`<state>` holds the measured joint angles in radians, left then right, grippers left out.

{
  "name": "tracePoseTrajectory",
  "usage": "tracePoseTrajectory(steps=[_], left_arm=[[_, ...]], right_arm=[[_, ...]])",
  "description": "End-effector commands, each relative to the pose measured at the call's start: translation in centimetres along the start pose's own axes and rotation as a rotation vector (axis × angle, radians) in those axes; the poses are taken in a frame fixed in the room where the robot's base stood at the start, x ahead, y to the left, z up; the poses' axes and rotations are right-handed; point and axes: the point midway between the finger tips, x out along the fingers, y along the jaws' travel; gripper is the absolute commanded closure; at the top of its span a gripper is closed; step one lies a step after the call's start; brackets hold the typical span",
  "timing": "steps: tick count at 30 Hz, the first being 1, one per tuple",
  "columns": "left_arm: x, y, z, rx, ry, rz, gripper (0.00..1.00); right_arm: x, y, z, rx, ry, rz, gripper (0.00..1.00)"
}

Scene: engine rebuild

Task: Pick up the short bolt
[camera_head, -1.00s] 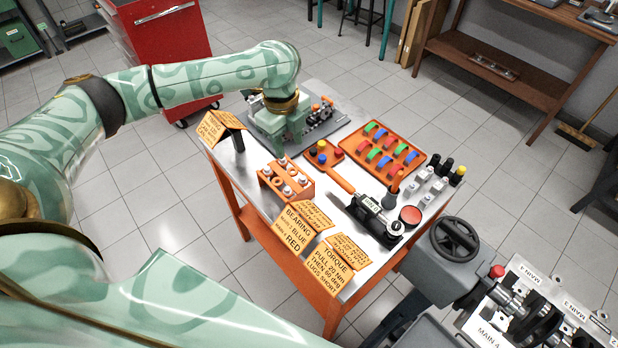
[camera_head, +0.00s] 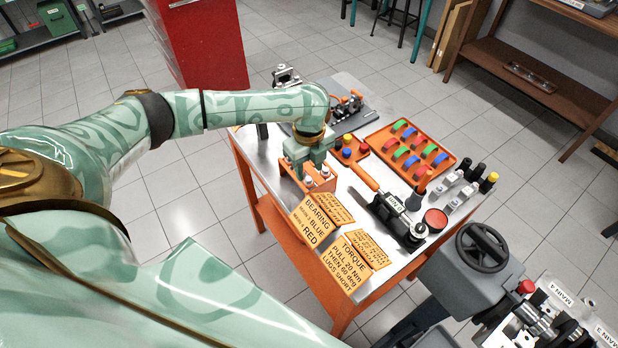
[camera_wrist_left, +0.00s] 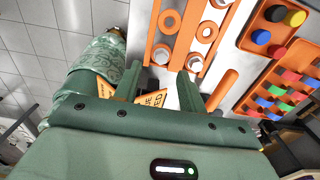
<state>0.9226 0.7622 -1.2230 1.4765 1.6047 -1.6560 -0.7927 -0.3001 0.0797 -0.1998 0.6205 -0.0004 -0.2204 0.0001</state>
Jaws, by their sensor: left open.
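The orange bolt rack (camera_head: 292,190) stands on the steel table, with silver bolt heads showing at its front, one of them clear of my fingers (camera_head: 325,171). My left gripper (camera_head: 307,172) is directly over the rack and hides its back part. In the left wrist view, my left gripper (camera_wrist_left: 158,88) is open and empty. Just beyond its fingertips, two hex-headed bolts stand in the rack (camera_wrist_left: 184,40): a left bolt (camera_wrist_left: 161,55) and a right bolt (camera_wrist_left: 195,63). Empty holes lie behind them. I cannot tell from the heads which bolt is short. My right gripper is not in view.
Yellow instruction cards (camera_head: 318,218) stand in front of the rack. A small tray of coloured caps (camera_head: 354,149), an orange-handled torque wrench (camera_head: 364,176) and an orange tray of coloured bearing shells (camera_head: 411,149) lie to the right. A red cabinet (camera_head: 200,45) stands behind.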

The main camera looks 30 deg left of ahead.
Motion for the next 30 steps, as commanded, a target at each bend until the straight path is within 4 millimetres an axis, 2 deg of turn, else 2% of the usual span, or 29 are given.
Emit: tracePoseTrajectory(steps=[1, 5, 12, 16, 17, 26, 30], left_arm=[[1.3, -0.1, 0.0, -0.001, 0.002, 0.003, 0.59], [3.3, -0.1, -0.1, 0.0, 0.002, 0.003, 0.59], [3.4, -0.1, 0.0, 0.0, 0.001, 0.001, 0.59], [3.4, -0.1, 0.0, 0.0, 0.001, 0.001, 0.95], [3.4, -0.1, 0.0, 0.0, 0.001, 0.001, 1.0], [3.2, -0.1, 0.0, 0.0, 0.0, 0.0, 1.0], [1.4, -0.2, 0.0, 0.0, 0.0, -0.003, 1.0]], right_arm=[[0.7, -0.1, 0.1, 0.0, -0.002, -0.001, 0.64], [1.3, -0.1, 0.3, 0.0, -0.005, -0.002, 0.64], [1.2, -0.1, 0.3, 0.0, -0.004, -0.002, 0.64], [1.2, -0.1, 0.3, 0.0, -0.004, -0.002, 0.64], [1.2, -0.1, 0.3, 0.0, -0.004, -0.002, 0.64], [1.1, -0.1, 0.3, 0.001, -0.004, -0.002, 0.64], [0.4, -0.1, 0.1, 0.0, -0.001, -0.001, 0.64]])
